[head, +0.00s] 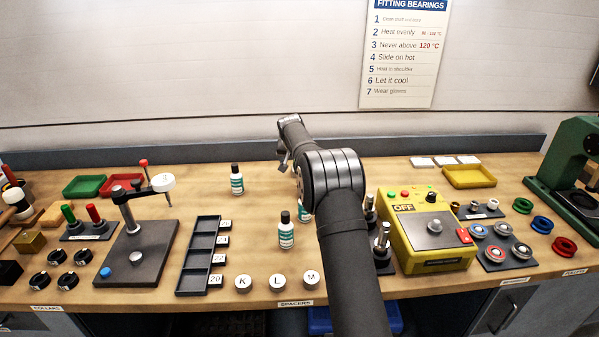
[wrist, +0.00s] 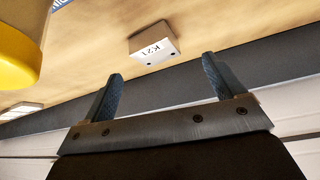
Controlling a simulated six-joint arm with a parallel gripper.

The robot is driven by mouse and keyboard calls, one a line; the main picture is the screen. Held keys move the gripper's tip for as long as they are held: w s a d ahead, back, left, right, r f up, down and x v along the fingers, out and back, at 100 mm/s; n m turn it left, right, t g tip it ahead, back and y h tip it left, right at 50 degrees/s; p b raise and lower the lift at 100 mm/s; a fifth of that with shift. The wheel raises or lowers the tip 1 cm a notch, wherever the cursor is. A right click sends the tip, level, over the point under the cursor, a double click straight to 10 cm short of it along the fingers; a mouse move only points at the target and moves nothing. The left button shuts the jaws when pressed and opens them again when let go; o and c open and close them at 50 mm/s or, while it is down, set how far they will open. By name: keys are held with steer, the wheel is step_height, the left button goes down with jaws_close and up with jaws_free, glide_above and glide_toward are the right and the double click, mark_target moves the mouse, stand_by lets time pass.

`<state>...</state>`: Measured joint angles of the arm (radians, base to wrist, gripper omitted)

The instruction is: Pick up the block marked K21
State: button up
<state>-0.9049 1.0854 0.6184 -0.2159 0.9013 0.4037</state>
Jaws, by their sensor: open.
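The block marked K21 (wrist: 154,45) shows in the wrist view, with a white lettered face, two dark dots and a tan side. It lies on the wooden bench, ahead of the gap between my fingertips. My gripper (wrist: 162,66) is open, with one dark blue finger to each side of the block in the picture and nothing held. I cannot tell the distance from fingertips to block. In the head view my gripper (head: 283,158) is above the back of the bench. I cannot pick out K21 there; my arm hides part of the bench.
In the wrist view, a yellow rounded object (wrist: 18,52) is at upper left and another pale block (wrist: 20,109) at left. The back wall is close.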

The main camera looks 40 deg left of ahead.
steer(key=shift+w+x, duration=0.2)
steer(key=shift+x, duration=2.55)
steer(key=shift+d, duration=0.15)
steer(key=shift+r, duration=0.1)
steer(key=c, duration=1.4)
